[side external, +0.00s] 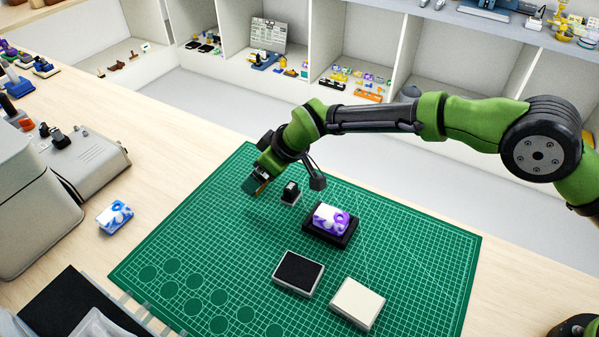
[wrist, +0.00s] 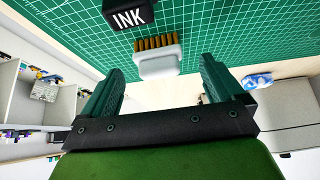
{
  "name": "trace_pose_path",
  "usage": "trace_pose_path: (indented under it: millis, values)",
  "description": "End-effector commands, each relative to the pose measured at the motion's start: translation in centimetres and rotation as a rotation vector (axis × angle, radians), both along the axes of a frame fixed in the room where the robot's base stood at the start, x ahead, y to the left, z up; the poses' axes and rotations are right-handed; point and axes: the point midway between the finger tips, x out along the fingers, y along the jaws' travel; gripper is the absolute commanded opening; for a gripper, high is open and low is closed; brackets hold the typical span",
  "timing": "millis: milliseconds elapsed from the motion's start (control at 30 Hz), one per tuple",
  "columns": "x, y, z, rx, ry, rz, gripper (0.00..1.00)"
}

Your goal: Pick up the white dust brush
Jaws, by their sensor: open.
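The white dust brush (wrist: 158,64) shows in the wrist view, with a white body and a row of brown bristles pointing away from my gripper. It lies just beyond and between the two teal fingers of my gripper (wrist: 162,70). The fingers are apart, with visible gaps on both sides of the brush. In the side view my gripper (side external: 257,184) is low over the left back part of the green mat. A small brown patch shows beside its fingers there; most of the brush is hidden.
A black block marked INK (wrist: 128,14) stands close to the brush; it also shows in the side view (side external: 291,190). A purple-and-white block sits on a black tray (side external: 318,233). A black pad (side external: 298,272) and cream block (side external: 357,303) lie nearer. The mat's left part (side external: 190,240) is clear.

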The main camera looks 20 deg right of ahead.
Motion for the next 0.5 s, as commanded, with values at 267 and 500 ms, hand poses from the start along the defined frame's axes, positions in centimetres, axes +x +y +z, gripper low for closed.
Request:
trace_pose_path:
  millis: [267,500]
  values:
    - [1.5,1.2,-2.6,-0.001,0.001,0.000,0.95]
    - [1.6,1.4,-2.9,-0.001,0.001,0.000,0.95]
